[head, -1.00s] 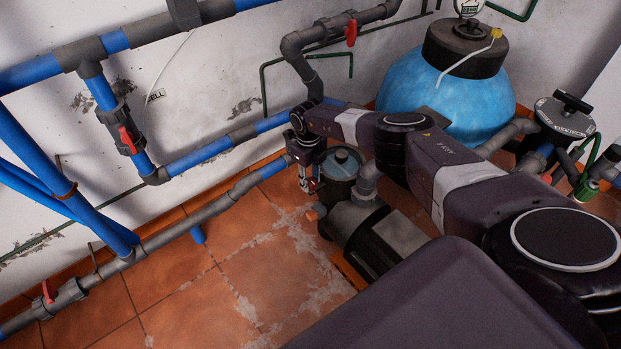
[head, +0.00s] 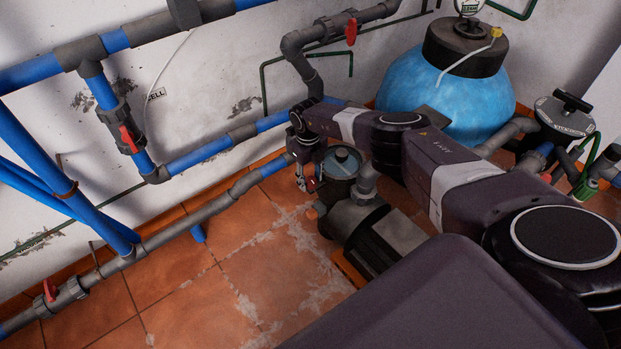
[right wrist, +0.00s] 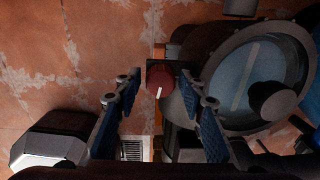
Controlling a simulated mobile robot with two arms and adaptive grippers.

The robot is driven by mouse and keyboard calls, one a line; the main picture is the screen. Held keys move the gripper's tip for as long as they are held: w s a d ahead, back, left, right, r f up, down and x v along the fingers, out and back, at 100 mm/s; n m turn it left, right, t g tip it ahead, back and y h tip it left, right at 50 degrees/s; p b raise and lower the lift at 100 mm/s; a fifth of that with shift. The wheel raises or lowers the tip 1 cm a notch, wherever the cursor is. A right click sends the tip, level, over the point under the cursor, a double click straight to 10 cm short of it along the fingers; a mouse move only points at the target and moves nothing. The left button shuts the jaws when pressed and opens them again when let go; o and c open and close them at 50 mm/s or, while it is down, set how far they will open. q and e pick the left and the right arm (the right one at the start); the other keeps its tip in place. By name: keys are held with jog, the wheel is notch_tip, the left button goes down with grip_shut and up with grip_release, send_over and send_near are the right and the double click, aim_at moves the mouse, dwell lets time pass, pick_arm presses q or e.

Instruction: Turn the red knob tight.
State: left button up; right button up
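The red knob (right wrist: 159,80) shows in the right wrist view as a small round cap with a pale line on it, next to the pump's round clear lid. My right gripper (right wrist: 161,76) is open, with one blue-padded finger on each side of the knob. A gap shows between the knob and the left finger; contact on the right side is hard to tell. In the head view my right gripper (head: 307,186) points down at the pump's left side, where a bit of red shows beside the fingers. My left gripper is not in view.
The grey pump (head: 378,238) stands on the tiled floor, with its strainer lid (head: 342,162) close to my right gripper. Blue and grey pipes (head: 205,152) run along the wall behind. A blue tank (head: 455,100) stands at the back.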

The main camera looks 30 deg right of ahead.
aim_at(309, 181)
jog(key=shift+o, duration=0.4)
jog(key=shift+r, duration=0.1)
jog(key=shift+r, duration=0.6)
notch_tip(309, 181, up, 6)
jog(key=shift+a+r, duration=0.15)
jog(key=shift+r, duration=0.15)
jog(key=shift+a, duration=0.15)
